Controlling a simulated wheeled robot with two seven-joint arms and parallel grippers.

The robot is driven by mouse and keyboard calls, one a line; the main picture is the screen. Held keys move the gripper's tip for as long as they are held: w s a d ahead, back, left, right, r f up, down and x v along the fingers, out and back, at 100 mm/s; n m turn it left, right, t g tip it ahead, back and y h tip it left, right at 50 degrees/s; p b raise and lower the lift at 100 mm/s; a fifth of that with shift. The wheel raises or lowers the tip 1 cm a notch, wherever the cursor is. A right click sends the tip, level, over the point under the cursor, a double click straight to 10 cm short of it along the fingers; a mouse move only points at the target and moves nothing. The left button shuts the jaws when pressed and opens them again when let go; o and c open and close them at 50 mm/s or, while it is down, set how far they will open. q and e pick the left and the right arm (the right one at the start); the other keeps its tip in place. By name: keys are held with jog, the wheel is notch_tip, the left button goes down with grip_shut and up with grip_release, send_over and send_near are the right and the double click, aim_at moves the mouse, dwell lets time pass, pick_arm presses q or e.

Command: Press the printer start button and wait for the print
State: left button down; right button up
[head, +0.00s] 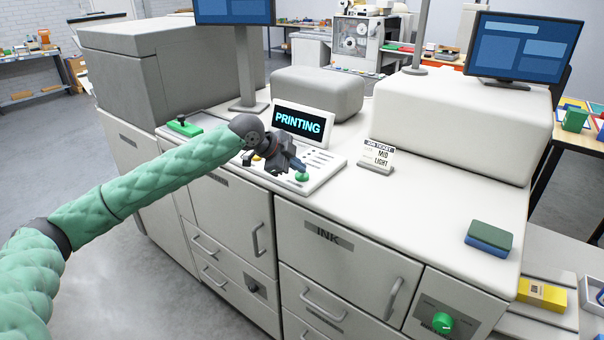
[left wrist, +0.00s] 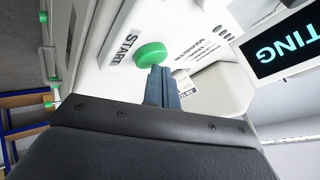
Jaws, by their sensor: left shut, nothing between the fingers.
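The printer (head: 410,200) is a large pale machine with a sloped control panel (head: 322,172) on its top. A small display (head: 300,123) behind the panel reads "PRINTING". The round green start button (head: 302,176) sits near the panel's front right corner; in the left wrist view the green button (left wrist: 151,55) stands beside a "START" label. My left gripper (head: 292,168) is shut and empty, its fingertips at or just beside the button. I cannot tell whether they touch it. In the left wrist view its closed fingers (left wrist: 162,88) point at the button's lower edge. My right gripper is in neither view.
A green and blue block (head: 489,238) lies on the printer's right end. A green-handled item (head: 184,125) is at left. Monitors (head: 523,48) rise behind. The printer top between ticket and block is clear.

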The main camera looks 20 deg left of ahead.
aim_at(298, 175)
pick_arm(q)
jog(key=shift+r+p, duration=0.35)
jog(key=shift+r, duration=0.2)
jog(key=shift+r+p, duration=2.05)
jog(key=shift+r, duration=0.45)
